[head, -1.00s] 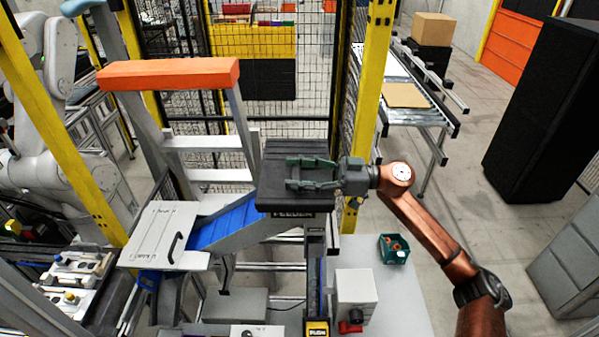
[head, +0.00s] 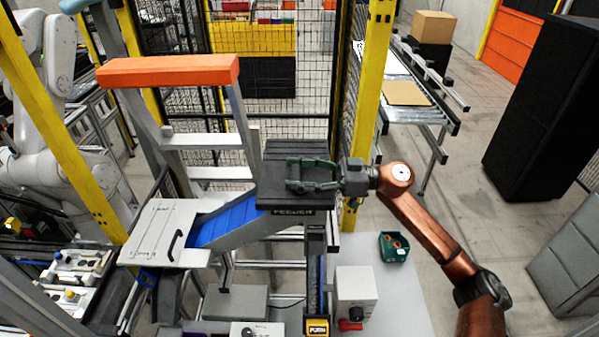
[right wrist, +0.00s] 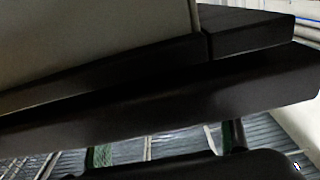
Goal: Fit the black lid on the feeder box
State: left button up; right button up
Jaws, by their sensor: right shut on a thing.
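The black lid (head: 287,150) is a flat dark slab at the middle of the head view, over the feeder box (head: 292,211) with its FEEDER label. My right gripper (head: 290,174) comes in from the right, its green fingers lying over the lid, shut on it. In the right wrist view, long dark slabs (right wrist: 150,95) cross the picture with a narrow dark gap between them, and bits of the green fingers show below. I cannot tell from this whether the lid is fully seated. My left gripper is not in view.
A blue chute (head: 230,222) and a pale hatch with a handle (head: 160,232) lie left of the feeder. A yellow post (head: 366,100) stands close behind my right gripper.

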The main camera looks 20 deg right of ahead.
jog(key=shift+f, duration=0.3)
jog(key=o, duration=1.9)
jog(key=shift+f, duration=0.1)
jog(key=v, duration=1.2)
